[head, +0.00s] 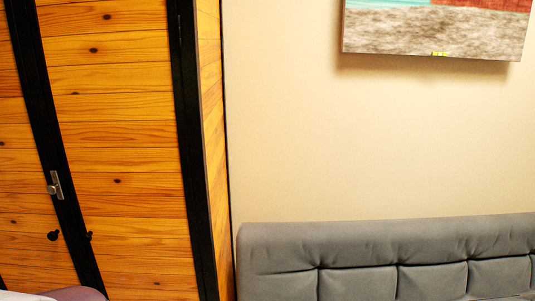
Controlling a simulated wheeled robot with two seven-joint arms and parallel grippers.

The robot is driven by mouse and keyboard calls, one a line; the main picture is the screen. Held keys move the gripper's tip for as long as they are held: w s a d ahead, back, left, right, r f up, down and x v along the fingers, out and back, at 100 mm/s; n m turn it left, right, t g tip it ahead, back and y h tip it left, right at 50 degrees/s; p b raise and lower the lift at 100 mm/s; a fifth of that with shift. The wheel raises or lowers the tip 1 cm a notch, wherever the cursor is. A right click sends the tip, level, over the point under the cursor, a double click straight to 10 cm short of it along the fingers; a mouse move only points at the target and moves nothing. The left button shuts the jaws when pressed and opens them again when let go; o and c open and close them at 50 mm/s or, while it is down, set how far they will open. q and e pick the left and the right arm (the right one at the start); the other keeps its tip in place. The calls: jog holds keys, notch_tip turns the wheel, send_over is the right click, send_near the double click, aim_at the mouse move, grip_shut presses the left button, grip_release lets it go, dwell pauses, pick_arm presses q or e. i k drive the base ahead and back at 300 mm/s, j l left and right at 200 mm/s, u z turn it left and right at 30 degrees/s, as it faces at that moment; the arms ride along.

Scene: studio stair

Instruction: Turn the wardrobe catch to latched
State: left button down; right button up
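The wardrobe (120,150) stands at the left of the head view, with wooden plank doors and black frame strips. The catch (56,186) is a small grey metal piece on the black strip between the doors. Its bar looks roughly upright, slightly tilted along the strip, with a rounded part at its left. I cannot tell from its look whether it is latched. Neither gripper is in view.
Two dark knobs, left (53,236) and right (89,236), sit below the catch. A grey padded sofa or headboard (380,245) fills the lower right. A picture (435,40) hangs on the cream wall (290,130). Something purplish (80,293) shows at the lower left edge.

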aim_at(56, 188)
jog(key=u, duration=1.5)
